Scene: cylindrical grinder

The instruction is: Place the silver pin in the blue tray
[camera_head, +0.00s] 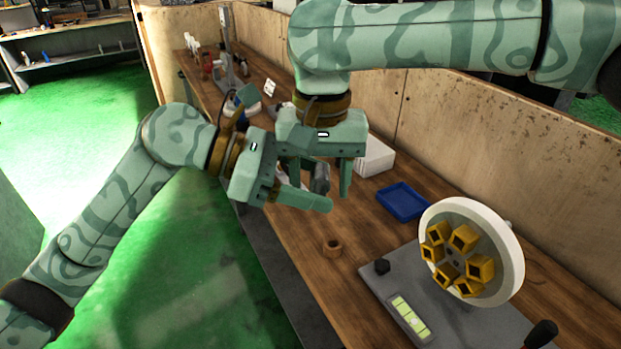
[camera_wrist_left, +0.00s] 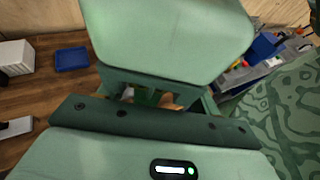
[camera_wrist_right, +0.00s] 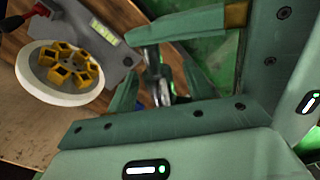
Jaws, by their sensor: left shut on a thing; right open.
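The blue tray (camera_head: 403,202) lies on the wooden bench and looks empty. It also shows in the left wrist view (camera_wrist_left: 72,59). The silver pin (camera_head: 320,178) shows as a grey piece between the gripper fingers above the bench, partly hidden; it also shows in the right wrist view (camera_wrist_right: 165,80). My left gripper (camera_head: 312,192) is shut on it, left of the tray. My right gripper (camera_head: 322,183) points down from above, open, with its fingers either side of the pin. Whether the right fingers touch the pin is unclear.
The grinder's white wheel with yellow blocks (camera_head: 472,252) stands front right on a grey base. A small brown ring (camera_head: 332,247) lies on the bench. A white box (camera_head: 374,158) stands behind the grippers, near the wooden wall (camera_head: 450,125). Bare bench lies between the ring and tray.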

